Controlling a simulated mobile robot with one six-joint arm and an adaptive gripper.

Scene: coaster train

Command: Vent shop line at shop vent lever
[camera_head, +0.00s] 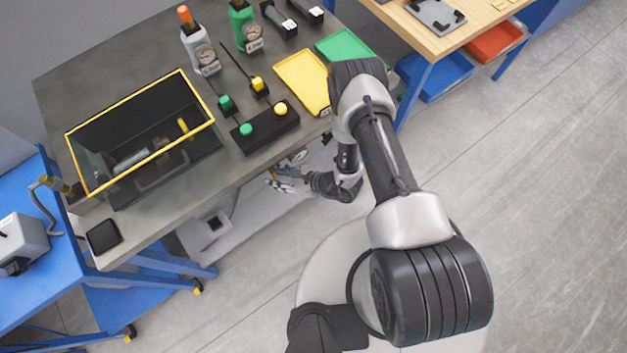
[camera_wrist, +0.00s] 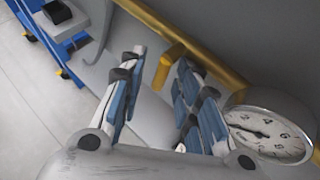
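My gripper (camera_head: 283,178) reaches in below the front edge of the workbench. In the wrist view, my gripper (camera_wrist: 162,85) has its two blue-padded fingers spread apart. A short yellow lever (camera_wrist: 168,62) sticks out from a yellow pipe and lies between the fingertips, nearer the right finger. I cannot tell whether a finger touches it. A round dial gauge (camera_wrist: 268,133) with a white face sits on the right, beside the right finger. In the head view, the lever cannot be made out under the bench edge.
The grey workbench (camera_head: 60,95) overhangs my gripper. On it stand a yellow-rimmed clear bin (camera_head: 140,135), a black box with green and yellow buttons (camera_head: 265,127), and a yellow tray (camera_head: 303,80). A blue cart (camera_head: 30,290) stands left. The floor to the right is clear.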

